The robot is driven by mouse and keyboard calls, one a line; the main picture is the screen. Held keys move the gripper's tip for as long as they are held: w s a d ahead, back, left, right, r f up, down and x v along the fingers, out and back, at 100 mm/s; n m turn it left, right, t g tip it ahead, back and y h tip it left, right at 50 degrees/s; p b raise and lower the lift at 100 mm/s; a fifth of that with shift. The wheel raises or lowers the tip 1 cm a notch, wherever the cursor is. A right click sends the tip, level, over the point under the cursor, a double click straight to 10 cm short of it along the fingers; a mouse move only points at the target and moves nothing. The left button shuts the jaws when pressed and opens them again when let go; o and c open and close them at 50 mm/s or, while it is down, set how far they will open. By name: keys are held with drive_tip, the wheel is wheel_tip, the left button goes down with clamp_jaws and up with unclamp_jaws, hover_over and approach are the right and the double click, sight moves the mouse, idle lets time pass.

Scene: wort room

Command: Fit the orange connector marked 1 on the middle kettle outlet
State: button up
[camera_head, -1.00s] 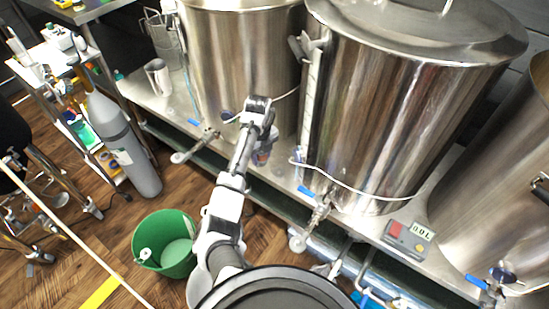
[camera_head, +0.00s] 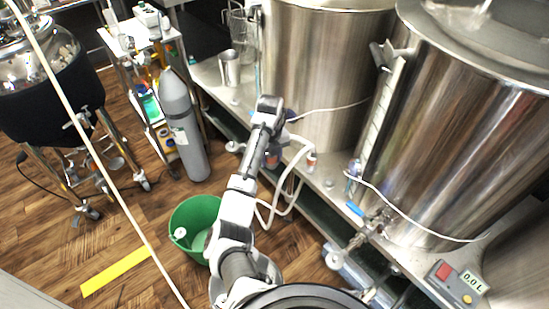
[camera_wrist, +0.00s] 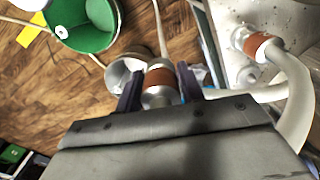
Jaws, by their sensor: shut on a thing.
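My gripper (camera_wrist: 160,88) is shut on an orange-banded metal connector (camera_wrist: 159,78), seen between the dark fingers in the wrist view. No number is legible on it. In the head view my gripper (camera_head: 271,152) is over the bench's front edge, left of the middle kettle (camera_head: 455,135). That kettle's outlet (camera_head: 377,219), with a blue handle, is low on its front, to the right of and apart from my gripper. A second orange-banded connector (camera_head: 311,160) stands on the bench with a white hose (camera_head: 290,202); it also shows in the wrist view (camera_wrist: 257,45).
The left kettle (camera_head: 325,70) stands behind my gripper. A green bucket (camera_head: 192,222) and a grey gas cylinder (camera_head: 184,125) stand on the floor to the left. Open wooden floor lies front left.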

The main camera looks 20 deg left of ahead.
drive_tip(key=shift+r, duration=0.15)
drive_tip(key=shift+r+p, duration=1.9)
drive_tip(key=shift+r, duration=0.25)
